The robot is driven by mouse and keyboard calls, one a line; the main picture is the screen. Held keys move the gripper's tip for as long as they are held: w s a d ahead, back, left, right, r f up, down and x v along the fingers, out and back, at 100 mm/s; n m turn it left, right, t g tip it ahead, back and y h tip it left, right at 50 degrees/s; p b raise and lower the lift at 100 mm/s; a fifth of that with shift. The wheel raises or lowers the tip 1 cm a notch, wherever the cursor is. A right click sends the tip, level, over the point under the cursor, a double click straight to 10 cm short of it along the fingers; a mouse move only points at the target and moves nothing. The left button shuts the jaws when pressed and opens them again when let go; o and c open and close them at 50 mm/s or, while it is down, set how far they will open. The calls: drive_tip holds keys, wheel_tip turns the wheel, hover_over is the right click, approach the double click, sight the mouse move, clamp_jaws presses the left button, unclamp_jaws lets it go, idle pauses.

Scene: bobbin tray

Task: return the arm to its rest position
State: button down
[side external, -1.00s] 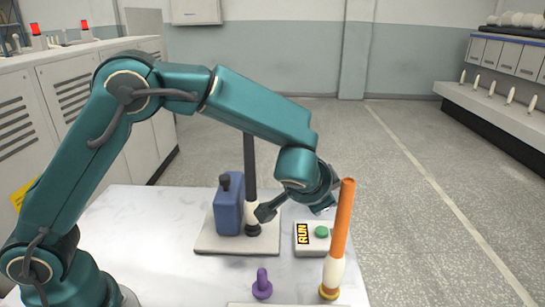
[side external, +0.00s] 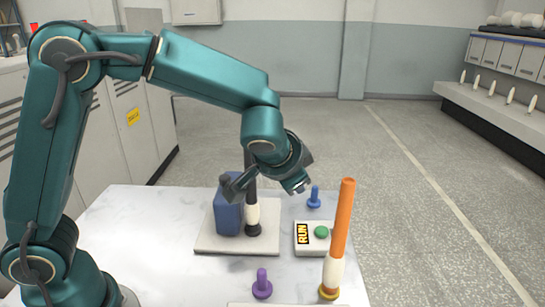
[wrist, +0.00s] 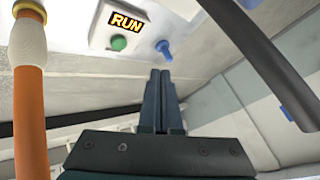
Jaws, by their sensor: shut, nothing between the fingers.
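My gripper (side external: 299,188) hangs above the white marble table, near its back edge, angled down to the right. In the wrist view my gripper's two dark fingers (wrist: 161,76) are together with nothing between them. It is apart from the things on the table. My arm is bent, with its elbow high at the upper left.
Below my gripper are a white RUN box (side external: 313,238) with a green button and a blue peg (side external: 314,197). An orange bobbin (side external: 342,220) stands right, a purple peg (side external: 262,284) in front.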

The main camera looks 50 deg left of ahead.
drive_tip(key=s+a+r+n+g+h, duration=0.1)
drive_tip(key=s, duration=1)
drive_tip(key=s+a+r+n+g+h, duration=0.1)
drive_tip(key=s+n+h, duration=0.1)
drive_tip(key=s, duration=0.8)
drive_tip(key=shift+s+r+n, duration=0.3)
drive_tip(key=shift+s+r, duration=0.05)
drive_tip(key=shift+a, duration=0.1)
idle(5.4)
